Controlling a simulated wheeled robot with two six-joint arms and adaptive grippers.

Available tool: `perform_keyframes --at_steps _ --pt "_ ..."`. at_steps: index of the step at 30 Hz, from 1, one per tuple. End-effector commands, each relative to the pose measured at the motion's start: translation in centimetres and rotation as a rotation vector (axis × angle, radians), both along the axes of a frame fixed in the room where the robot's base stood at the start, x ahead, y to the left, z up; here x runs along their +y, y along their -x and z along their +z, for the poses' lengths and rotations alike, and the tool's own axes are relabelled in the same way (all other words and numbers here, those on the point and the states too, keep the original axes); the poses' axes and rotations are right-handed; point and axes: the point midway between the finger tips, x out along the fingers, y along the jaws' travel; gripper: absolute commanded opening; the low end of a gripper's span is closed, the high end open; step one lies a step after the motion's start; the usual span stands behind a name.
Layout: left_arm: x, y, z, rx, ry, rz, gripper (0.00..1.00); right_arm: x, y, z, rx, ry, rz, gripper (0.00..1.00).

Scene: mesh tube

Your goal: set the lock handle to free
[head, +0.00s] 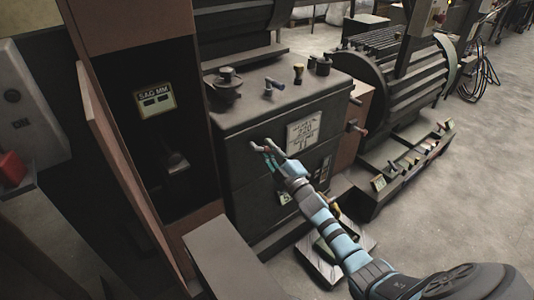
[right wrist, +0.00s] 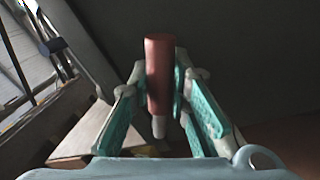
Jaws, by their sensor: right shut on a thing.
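My right gripper (head: 270,153) is at the front face of a dark machine cabinet (head: 240,150), left of its white text plate. In the right wrist view the gripper (right wrist: 160,92) has its teal-padded fingers shut on a red-brown cylindrical grip (right wrist: 159,62), which I take to be the lock handle. A pale stem shows at the grip's lower end. In the head view the fingers largely cover the handle, and its setting cannot be read. My left gripper is not in view.
The white text plate (head: 304,132) is right of the gripper. Knobs (head: 298,73) stand on the cabinet top. An open brown door (head: 112,160) and a dark recess with a labelled plate (head: 155,99) are at left. A ribbed motor (head: 405,75) stands right; open floor (head: 465,190) lies beyond it.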

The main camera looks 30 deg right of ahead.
Motion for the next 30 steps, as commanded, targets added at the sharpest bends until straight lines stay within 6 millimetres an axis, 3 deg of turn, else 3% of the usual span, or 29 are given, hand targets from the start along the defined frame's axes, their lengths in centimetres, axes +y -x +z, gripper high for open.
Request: perform_keyframes --at_steps 22,23,26,30 --pt "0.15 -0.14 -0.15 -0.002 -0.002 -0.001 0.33 -0.22 0.02 0.37 -0.011 0.100 0.000 0.00" --pt "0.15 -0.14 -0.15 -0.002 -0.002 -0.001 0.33 -0.22 0.02 0.37 -0.011 0.100 0.000 0.20" --pt "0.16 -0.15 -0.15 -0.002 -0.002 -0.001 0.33 -0.20 0.02 0.39 -0.012 0.100 0.000 0.36" --pt "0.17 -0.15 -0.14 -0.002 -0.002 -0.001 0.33 -0.19 0.00 0.41 -0.013 0.099 0.000 0.38"
